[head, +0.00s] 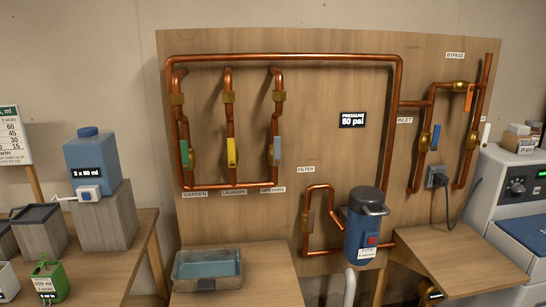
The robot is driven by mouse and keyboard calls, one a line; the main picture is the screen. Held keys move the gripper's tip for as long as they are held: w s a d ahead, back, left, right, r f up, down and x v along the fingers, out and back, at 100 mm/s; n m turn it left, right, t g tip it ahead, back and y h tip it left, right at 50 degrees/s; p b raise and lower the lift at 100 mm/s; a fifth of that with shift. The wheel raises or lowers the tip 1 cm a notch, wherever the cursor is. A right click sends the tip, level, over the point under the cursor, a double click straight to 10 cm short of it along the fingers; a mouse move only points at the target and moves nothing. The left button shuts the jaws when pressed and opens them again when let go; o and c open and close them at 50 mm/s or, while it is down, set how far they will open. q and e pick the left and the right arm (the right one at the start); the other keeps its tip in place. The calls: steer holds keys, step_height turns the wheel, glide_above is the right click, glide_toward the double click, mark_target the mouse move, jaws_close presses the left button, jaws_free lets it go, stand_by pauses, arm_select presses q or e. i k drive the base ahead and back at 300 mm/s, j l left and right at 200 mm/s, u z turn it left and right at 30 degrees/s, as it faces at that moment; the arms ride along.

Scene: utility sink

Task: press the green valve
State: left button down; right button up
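The green valve (185,142) is a green lever on the leftmost vertical copper pipe, above the "GARDEN" label. It hangs upright, in line with the pipe, with a brass body beside it. Neither of my grippers shows in the head view, and nothing covers the green lever.
A yellow valve (231,152) and a grey-blue valve (277,151) sit to its right on the wooden board (330,150). Below are a tray (207,270) on a bench and a blue filter canister (362,228). A blue jug (90,155) stands at left.

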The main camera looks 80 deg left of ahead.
mark_target(186, 162)
steer(key=l+u, duration=0.2)
steer(key=u, duration=2.15)
steer(key=i+l, duration=0.05)
steer(key=l, duration=0.05)
